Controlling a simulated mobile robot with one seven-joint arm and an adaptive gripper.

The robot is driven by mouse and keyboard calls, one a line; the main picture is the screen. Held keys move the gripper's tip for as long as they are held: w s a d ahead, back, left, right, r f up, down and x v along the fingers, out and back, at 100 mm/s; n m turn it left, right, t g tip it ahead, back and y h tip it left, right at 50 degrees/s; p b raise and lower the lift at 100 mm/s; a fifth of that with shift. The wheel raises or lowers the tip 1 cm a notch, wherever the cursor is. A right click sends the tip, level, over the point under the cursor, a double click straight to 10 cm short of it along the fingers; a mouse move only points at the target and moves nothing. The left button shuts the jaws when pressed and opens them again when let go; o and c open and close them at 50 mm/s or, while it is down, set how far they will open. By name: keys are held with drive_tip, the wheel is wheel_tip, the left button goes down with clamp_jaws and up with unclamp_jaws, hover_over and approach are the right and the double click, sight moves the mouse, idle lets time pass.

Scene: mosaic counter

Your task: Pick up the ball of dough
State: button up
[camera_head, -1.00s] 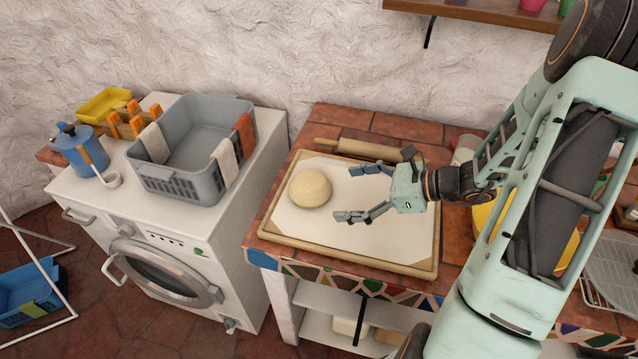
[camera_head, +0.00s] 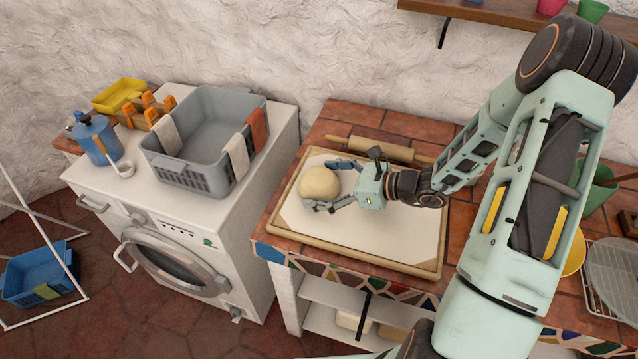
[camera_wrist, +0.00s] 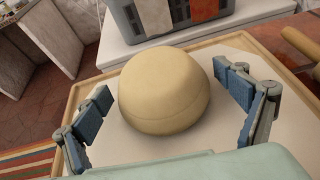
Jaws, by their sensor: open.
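The ball of dough (camera_head: 319,184) is round and pale cream. It sits on a white sheet on the wooden-rimmed board (camera_head: 360,255), near the board's left side. It also shows large in the middle of the wrist view (camera_wrist: 163,90). My gripper (camera_head: 332,184) is open, with its fingers on both sides of the dough. In the wrist view my gripper's blue-padded fingers (camera_wrist: 166,112) stand left and right of the dough, with a visible gap on each side. The lower part of the dough's near side is not hidden in the wrist view.
A rolling pin (camera_head: 382,149) lies behind the board. A wire rack (camera_head: 606,280) is at the right. The board's front half is clear.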

drive_tip(key=shift+a+f, duration=0.1)
drive_tip(key=shift+a, duration=0.05)
drive_tip(key=c, duration=1.5)
drive_tip(key=shift+w, duration=0.1)
drive_tip(key=shift+c, duration=0.4)
